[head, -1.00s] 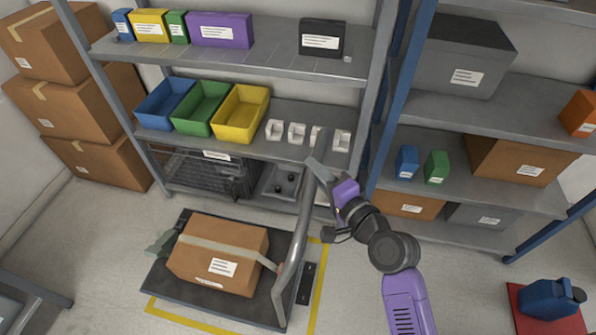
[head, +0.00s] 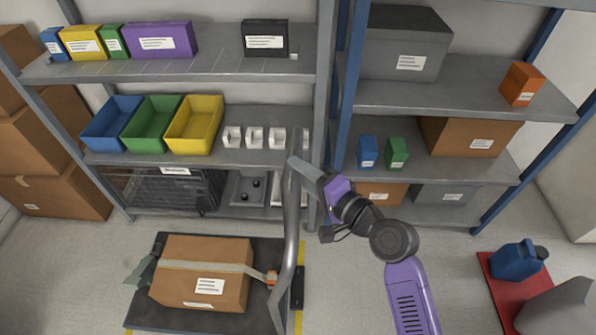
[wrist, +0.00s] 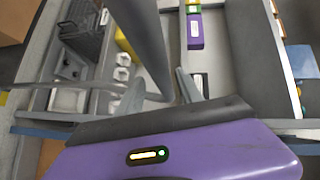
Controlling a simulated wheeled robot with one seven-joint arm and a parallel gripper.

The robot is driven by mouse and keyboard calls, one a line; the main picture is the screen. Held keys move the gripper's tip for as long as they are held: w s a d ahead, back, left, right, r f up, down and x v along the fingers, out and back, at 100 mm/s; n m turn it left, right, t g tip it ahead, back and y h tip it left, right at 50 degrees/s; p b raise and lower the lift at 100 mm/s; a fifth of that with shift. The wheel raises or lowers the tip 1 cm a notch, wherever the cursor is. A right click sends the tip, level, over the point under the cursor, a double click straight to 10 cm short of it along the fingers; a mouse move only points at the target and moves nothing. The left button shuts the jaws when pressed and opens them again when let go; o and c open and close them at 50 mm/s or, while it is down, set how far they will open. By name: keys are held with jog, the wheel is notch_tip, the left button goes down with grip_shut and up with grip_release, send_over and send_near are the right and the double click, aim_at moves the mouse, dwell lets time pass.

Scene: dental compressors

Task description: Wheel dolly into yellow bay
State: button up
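The dolly (head: 262,265) is a dark flat platform on the floor, carrying a strapped brown cardboard box (head: 190,285). Its tall grey tubular handle (head: 293,230) rises at its right side. My gripper (head: 303,168) is at the top of the handle. In the wrist view the handle tube (wrist: 147,45) runs between the two fingers of my gripper (wrist: 160,95), which look closed on it. Yellow floor lines (head: 301,252) show along the dolly's right side, with a bit at its lower left. The platform covers much of the bay, and its far line is not visible.
A grey shelf unit (head: 205,65) with bins stands behind the dolly. A blue-posted shelf unit (head: 455,95) stands to the right. Cardboard boxes (head: 60,195) are stacked at left. A blue can (head: 518,260) stands on a red mat at right. Floor right of the handle is clear.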

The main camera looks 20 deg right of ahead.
jog(key=shift+a+r, duration=0.1)
jog(key=shift+a, duration=0.05)
jog(key=v, duration=0.7)
jog(key=shift+s+d, duration=0.25)
jog(key=shift+s, duration=0.1)
